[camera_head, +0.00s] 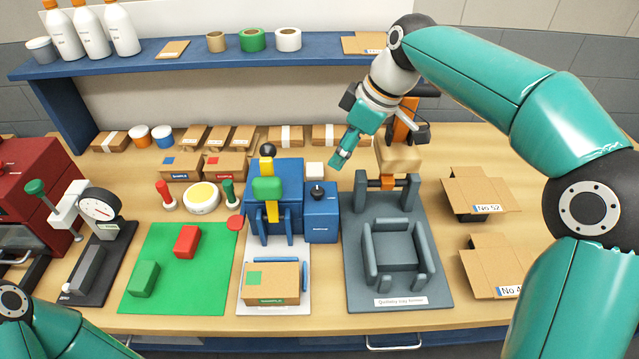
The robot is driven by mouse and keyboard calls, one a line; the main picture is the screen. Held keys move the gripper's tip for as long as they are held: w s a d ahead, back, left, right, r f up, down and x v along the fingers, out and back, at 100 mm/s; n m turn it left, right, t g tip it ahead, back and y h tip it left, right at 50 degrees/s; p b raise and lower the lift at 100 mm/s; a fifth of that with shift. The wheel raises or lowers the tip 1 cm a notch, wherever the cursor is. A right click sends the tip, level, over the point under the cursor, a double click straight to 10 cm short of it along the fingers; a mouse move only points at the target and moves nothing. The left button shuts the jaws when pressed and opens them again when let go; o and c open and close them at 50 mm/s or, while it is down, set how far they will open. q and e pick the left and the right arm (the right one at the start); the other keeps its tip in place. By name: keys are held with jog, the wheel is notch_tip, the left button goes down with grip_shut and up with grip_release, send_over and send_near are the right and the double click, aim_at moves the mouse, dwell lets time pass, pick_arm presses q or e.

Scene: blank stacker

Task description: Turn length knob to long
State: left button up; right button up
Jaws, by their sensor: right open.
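A small blue control box (321,226) with a black knob (317,190) on its top stands against the right side of the blue machine (288,175). The knob looks like the length knob. Its pointer direction and the box's small lettering are too small to read. My right gripper (341,158) is above and slightly right of the knob, apart from it, with its teal fingers pointing down and left. It is open and holds nothing visible. My left arm shows only at the lower left corner, and its gripper is out of view.
The blue machine carries a yellow lever with a black ball (268,150) left of the knob. A grey fixture (437,290) with an orange and wooden press stands to the right.

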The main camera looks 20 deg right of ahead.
aim_at(318, 190)
jog(key=p+x, duration=0.1)
jog(key=x, duration=1.1)
jog(key=shift+f, duration=0.3)
grip_shut()
